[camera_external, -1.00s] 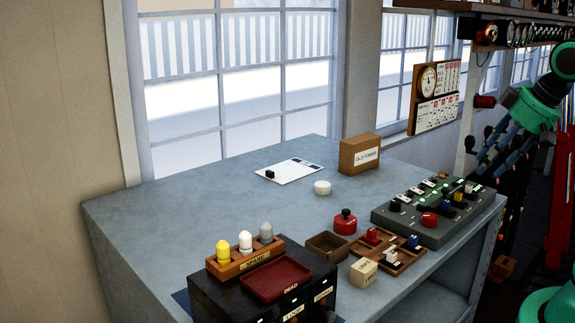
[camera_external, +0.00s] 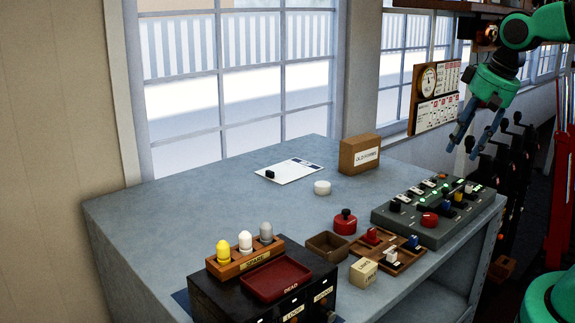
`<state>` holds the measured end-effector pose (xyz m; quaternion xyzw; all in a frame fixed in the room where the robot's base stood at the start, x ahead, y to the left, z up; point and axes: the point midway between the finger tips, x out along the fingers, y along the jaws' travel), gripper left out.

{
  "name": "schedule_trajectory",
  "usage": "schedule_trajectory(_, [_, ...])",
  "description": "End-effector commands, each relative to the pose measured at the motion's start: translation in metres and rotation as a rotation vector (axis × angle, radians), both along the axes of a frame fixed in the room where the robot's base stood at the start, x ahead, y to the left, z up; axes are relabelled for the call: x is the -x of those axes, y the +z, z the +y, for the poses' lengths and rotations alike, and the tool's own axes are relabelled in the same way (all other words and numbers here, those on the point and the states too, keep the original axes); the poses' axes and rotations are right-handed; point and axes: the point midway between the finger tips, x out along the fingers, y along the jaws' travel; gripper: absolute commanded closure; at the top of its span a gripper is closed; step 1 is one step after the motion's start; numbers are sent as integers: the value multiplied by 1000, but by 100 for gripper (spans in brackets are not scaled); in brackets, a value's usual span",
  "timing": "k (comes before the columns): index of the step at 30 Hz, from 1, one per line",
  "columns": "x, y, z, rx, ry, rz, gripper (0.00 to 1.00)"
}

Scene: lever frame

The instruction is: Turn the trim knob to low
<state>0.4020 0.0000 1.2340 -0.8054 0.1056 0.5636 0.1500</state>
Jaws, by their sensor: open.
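A grey control panel (camera_external: 408,228) sits at the right end of the bench. It carries a black knob (camera_external: 395,206), a red knob (camera_external: 429,219), a white knob (camera_external: 475,188), a blue piece (camera_external: 458,196) and small green lights. Labels on it are too small to read, so I cannot tell which is the trim knob or where it points. My gripper (camera_external: 463,150) is open and empty. It points down, in the picture above the panel's far right end, apart from it.
A red button on a round base (camera_external: 345,223), a wooden tray with small switches (camera_external: 407,263) and a cream box (camera_external: 363,272) lie left of the panel. A cardboard box (camera_external: 360,155) stands behind. Black levers (camera_external: 508,165) stand right of the bench. The bench's left middle is clear.

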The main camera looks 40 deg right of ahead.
Motion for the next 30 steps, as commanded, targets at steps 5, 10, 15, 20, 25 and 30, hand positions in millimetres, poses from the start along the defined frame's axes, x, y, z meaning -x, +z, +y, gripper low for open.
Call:
schedule_trajectory(5, [-37, 7, 0, -52, -165, 72, 57])
schedule_trajectory(10, [-70, 3, 1, -93, -330, 136, 57])
schedule_trajectory(15, [-101, -7, 1, -123, -497, 199, 57])
schedule_trajectory(20, [-128, -22, 2, -141, -657, 254, 57])
schedule_trajectory(25, [-152, -41, 2, -151, -820, 304, 57])
schedule_trajectory(30, [-166, -59, 3, -151, -939, 336, 57])
